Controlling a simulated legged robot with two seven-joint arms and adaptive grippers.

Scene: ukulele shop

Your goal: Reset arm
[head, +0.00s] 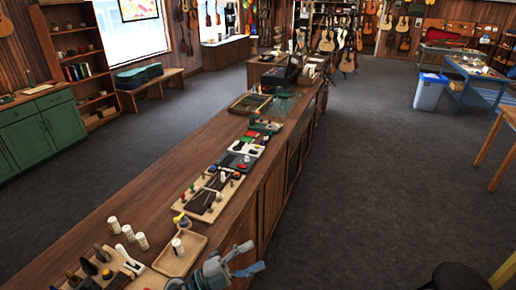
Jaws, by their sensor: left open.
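My left gripper (248,258) is at the bottom middle, over the right edge of the long wooden counter (222,137). It is open, its two fingers point right, and nothing shows between them. A wooden tray (179,255) with a small white-topped cylinder (177,246) stands on the counter just left of the gripper, apart from the fingers. My right gripper does not show.
White cylinders (127,232) and a board with dark knobs (105,272) stand at the counter's near left. Boards with small parts (207,195) lie farther along. Grey floor (370,160) right of the counter is clear. A blue bin (429,93) stands far right.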

